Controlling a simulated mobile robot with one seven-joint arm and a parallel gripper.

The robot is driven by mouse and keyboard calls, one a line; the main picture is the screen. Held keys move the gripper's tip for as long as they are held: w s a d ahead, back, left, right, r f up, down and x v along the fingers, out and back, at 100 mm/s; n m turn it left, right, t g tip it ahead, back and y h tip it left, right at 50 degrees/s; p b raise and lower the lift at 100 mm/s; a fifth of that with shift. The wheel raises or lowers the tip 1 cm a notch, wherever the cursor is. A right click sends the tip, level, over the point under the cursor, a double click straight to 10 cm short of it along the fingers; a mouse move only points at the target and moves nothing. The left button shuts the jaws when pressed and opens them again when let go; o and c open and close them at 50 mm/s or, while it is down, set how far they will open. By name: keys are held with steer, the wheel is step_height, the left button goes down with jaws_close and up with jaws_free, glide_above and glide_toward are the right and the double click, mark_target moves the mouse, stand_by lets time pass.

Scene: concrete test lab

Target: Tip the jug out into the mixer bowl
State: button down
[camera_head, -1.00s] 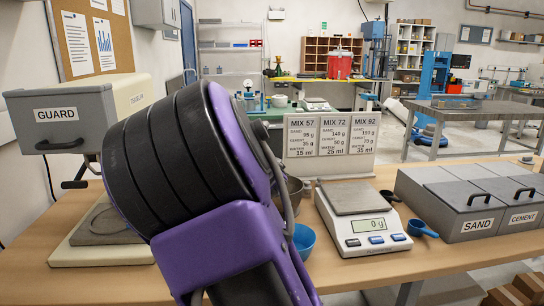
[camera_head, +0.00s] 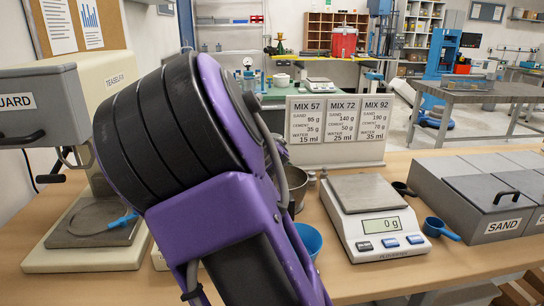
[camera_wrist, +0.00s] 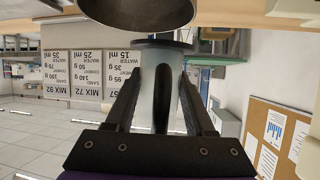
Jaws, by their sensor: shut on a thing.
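A blue bowl (camera_head: 309,240) sits beside my arm. A scale (camera_head: 378,222) reading 0 g, a blue scoop (camera_head: 439,228) and a grey sand bin (camera_head: 490,205) stand to the right. A mix sign (camera_head: 338,125) is behind. The bench front between is bare.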

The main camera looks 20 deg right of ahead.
steer(key=shift+w+d+f+b, duration=0.1)
steer(key=shift+f+b, duration=1.25)
steer(key=shift+b, duration=0.15)
steer(key=shift+r, duration=0.25)
steer(key=shift+s+f+m+g, duration=0.1)
steer(key=shift+s+m+g, duration=0.1)
steer(key=shift+m+g, duration=0.1)
steer(key=shift+a+r+y, duration=0.2)
steer(key=shift+a+y, duration=0.05)
steer(key=shift+y, duration=0.25)
steer(key=shift+f+g, duration=0.25)
steer(key=shift+g, duration=0.05)
steer(key=shift+s+a+r, duration=0.1)
steer(key=shift+a+r, duration=0.05)
steer(key=shift+r+m+y, duration=0.1)
steer(key=shift+m+y, duration=0.2)
steer(key=shift+a+g, duration=0.1)
steer(key=shift+g, duration=0.3)
